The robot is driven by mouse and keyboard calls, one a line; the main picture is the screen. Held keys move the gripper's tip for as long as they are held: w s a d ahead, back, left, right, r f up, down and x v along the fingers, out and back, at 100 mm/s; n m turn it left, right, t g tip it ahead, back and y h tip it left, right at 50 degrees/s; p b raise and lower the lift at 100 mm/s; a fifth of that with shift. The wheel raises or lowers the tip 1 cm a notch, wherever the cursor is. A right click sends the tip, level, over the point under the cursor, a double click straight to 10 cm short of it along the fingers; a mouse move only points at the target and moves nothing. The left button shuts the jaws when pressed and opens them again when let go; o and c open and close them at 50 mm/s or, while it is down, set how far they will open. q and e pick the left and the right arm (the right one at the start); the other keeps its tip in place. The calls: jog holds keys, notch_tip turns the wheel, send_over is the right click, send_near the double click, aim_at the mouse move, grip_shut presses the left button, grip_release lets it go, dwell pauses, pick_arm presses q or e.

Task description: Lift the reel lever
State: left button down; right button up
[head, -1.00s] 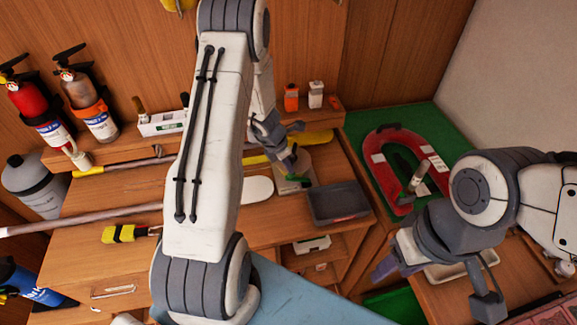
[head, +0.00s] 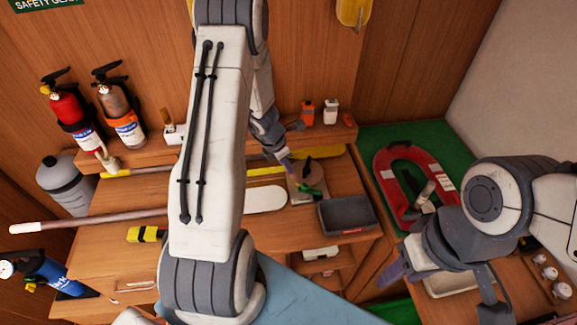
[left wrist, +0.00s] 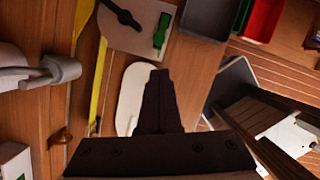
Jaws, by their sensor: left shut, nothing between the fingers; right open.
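A flat beige-brown plate carries a green lever (head: 309,190) and a dark handle on the wooden bench. I take this for the reel lever, but the view is small. In the left wrist view the green lever (left wrist: 161,34) stands at the top, beside a black bar handle (left wrist: 122,16) on the plate (left wrist: 138,43). My left gripper (head: 289,166) is shut and empty, just left of and behind the lever in the head view. Its closed fingers (left wrist: 160,77) show below the plate in the wrist view, apart from the lever. My right gripper (head: 441,287) is open and empty at lower right.
A grey bin (head: 346,216) stands right of the plate. A white oval board (head: 265,200) and a yellow paddle (head: 322,153) lie close by. A red horseshoe float (head: 388,175) lies on green at the right. Fire extinguishers (head: 120,118) stand at the left.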

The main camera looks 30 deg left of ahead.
pick_arm(q)
jog(key=shift+d, duration=0.1)
jog(key=s+d+r+m+g+h+b, duration=0.1)
jog(key=s+d+r+m+b, duration=0.15)
jog(key=d+m, duration=0.4)
jog(key=s+d+r+m+b, duration=0.1)
jog(key=s+d+m+b, duration=0.15)
jog(key=d+m, duration=0.4)
jog(key=s+d+r+m+g+h+b, duration=0.15)
jog(key=d+m+b, duration=0.25)
jog(key=d, duration=0.5)
jog(key=s+d+m+y+b, duration=0.3)
jog(key=s+m+b, duration=0.4)
jog(key=s+m, duration=1.2)
jog(key=shift+s+r+m, duration=0.2)
jog(key=shift+s+m, duration=0.2)
jog(key=shift+m, duration=0.3)
jog(key=shift+d+g+y, duration=0.15)
jog(key=shift+g+y, duration=0.1)
